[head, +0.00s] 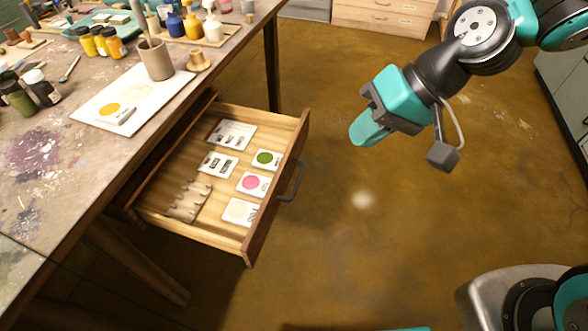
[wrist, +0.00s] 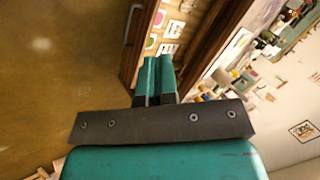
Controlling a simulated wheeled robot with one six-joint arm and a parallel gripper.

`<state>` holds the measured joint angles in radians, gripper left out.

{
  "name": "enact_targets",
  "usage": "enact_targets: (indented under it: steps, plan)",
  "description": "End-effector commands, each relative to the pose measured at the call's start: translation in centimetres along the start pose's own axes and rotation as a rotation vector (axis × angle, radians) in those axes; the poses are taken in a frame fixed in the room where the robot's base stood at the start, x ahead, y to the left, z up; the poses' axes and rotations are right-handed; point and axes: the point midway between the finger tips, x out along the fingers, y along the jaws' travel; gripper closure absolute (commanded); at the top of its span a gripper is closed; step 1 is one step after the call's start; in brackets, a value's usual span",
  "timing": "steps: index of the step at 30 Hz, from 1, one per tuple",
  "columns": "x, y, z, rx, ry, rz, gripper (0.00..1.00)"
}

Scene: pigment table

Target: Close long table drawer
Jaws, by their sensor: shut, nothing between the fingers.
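The long table drawer (head: 222,170) is pulled out from under the table, in the middle left of the head view. It is a wooden drawer with a dark handle (head: 291,182) on its front. Cards with green, pink and cream spots and other small pieces lie inside it. My gripper (head: 362,136) is to the right of the drawer, apart from the handle, with teal fingers that are shut and empty. In the wrist view the shut fingers (wrist: 156,72) point toward the drawer front, and the handle (wrist: 133,22) shows beyond them to the left.
The stained table (head: 55,180) stands above the drawer, holding jars, bottles, a brush cup (head: 156,60) and a white sheet (head: 132,97). The brown floor (head: 370,240) in front of the drawer is clear. A wooden cabinet (head: 382,16) stands at the back.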

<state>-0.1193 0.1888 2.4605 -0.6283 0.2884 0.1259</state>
Motion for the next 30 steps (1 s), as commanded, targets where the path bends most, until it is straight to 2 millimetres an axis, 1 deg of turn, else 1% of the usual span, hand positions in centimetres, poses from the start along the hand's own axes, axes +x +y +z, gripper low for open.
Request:
enact_targets:
  steps: [1, 3, 6, 9, 12, 17, 20, 30]
  plan:
    - [2.7, 2.1, -1.0, 0.084, 0.018, -0.031, 1.0]
    - [5.2, 4.2, -2.5, 0.19, 0.061, -0.074, 1.0]
    - [8.3, 7.0, -3.9, 0.326, 0.119, -0.123, 1.0]
    - [10.4, 9.2, -4.7, 0.43, 0.164, -0.155, 1.0]
    - [11.7, 10.6, -5.2, 0.495, 0.194, -0.172, 1.0]
    - [13.0, 11.1, -5.5, 0.525, 0.208, -0.182, 1.0]
    - [14.3, 10.9, -5.8, 0.522, 0.207, -0.181, 1.0]
    - [21.3, 10.0, -7.5, 0.519, 0.205, -0.18, 1.0]
